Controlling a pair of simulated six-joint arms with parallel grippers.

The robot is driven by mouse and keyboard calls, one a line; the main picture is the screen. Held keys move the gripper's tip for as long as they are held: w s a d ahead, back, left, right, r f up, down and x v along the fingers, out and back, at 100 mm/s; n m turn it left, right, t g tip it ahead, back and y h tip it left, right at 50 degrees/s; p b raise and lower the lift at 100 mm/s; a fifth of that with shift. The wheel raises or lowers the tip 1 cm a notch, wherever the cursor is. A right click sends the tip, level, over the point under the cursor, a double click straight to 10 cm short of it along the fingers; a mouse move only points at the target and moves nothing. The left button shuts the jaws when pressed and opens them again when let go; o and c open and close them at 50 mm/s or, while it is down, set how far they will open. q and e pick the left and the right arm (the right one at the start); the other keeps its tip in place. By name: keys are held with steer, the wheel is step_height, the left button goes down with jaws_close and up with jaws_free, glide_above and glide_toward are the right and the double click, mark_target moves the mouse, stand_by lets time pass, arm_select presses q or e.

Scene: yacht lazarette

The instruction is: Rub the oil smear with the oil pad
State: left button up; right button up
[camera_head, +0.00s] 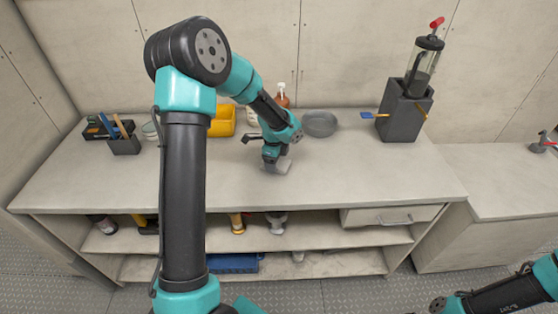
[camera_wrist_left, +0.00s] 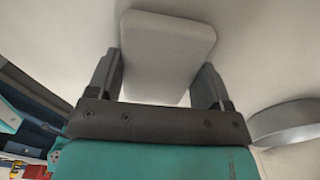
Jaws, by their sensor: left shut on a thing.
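My left gripper (camera_head: 271,158) points down over the middle of the counter. It is shut on the oil pad (camera_head: 279,167), a pale grey-white block at the counter top. In the left wrist view the pad (camera_wrist_left: 167,50) sits between the two dark fingers of the left gripper (camera_wrist_left: 160,82) and juts out beyond them. I cannot tell whether the pad touches the counter. No oil smear shows in either view; the area under the pad and behind my left arm is hidden. Only part of my right arm shows at the lower right, without its gripper.
A grey round dish (camera_head: 320,124) stands just right of the left gripper. A yellow container (camera_head: 222,121) and an orange-brown bottle (camera_head: 282,97) are behind it. A dark grey pump-like unit (camera_head: 403,112) stands at the right. A tool holder (camera_head: 124,145) is at the left. The front right counter is clear.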

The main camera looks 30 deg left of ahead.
arm_select(q)
steer(key=shift+s+a, duration=0.25)
steer(key=shift+a, duration=0.1)
steer(key=shift+s+a+f, duration=0.1)
steer(key=shift+s+a, duration=0.15)
steer(key=shift+a, duration=0.05)
steer(key=shift+a+r, duration=0.1)
steer(key=shift+r, duration=3.9)
steer(key=shift+w, duration=0.1)
